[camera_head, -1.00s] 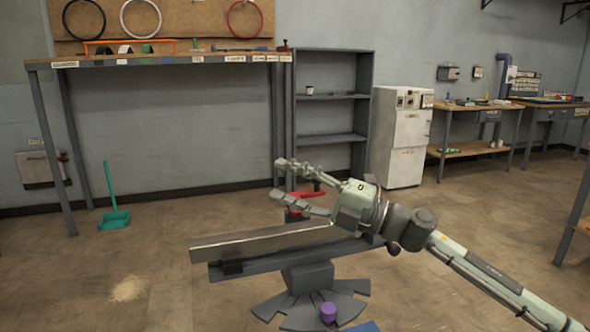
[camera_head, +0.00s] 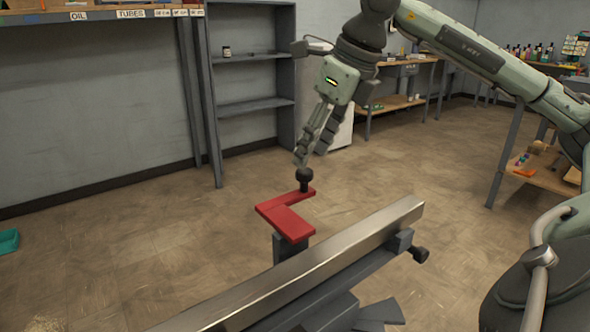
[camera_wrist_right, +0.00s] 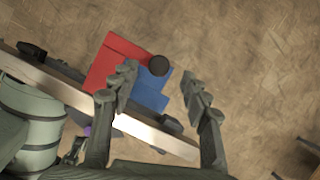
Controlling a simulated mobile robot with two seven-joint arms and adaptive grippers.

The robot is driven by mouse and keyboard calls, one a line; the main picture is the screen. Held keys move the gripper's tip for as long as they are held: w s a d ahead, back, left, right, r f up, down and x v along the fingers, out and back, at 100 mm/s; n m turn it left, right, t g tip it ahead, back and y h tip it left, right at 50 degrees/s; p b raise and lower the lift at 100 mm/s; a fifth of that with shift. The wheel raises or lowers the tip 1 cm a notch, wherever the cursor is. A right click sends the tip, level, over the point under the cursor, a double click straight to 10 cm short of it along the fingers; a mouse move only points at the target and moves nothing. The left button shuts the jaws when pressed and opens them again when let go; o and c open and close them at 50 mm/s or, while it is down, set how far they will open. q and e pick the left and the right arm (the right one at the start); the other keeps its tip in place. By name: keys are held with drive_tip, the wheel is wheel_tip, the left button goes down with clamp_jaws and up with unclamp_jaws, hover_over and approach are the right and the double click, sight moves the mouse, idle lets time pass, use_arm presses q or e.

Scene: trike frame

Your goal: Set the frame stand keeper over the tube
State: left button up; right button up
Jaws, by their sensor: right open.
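The red keeper (camera_head: 287,222) is a flat L-shaped plate on a grey post beside the tube, with a black knob (camera_head: 304,177) upright on its far arm. In the head view the plate lies off to the far side of the long silvery tube (camera_head: 325,262), not across it. My right gripper (camera_head: 311,157) is open and points down, its fingertips close to the knob; contact is unclear. In the right wrist view the knob (camera_wrist_right: 158,65) shows between the open fingers, with the red plate (camera_wrist_right: 108,62) and tube (camera_wrist_right: 155,134) nearby. My left gripper is out of view.
The tube rests on a dark stand bar (camera_head: 330,290) with a black side knob (camera_head: 420,254). A blue piece (camera_wrist_right: 150,92) shows beside the red plate in the wrist view; its height is unclear. Shelves (camera_head: 245,107) and a bench stand behind.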

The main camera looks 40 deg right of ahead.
sight(303, 171)
drive_tip(key=x, duration=0.4)
drive_tip(key=shift+a+f, duration=0.1)
drive_tip(key=shift+f, duration=0.1)
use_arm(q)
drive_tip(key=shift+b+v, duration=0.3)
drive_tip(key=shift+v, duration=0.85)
use_arm(e)
drive_tip(key=shift+w+f, duration=0.3)
drive_tip(key=shift+f, duration=0.25)
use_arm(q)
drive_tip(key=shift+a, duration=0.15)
use_arm(e)
clamp_jaws()
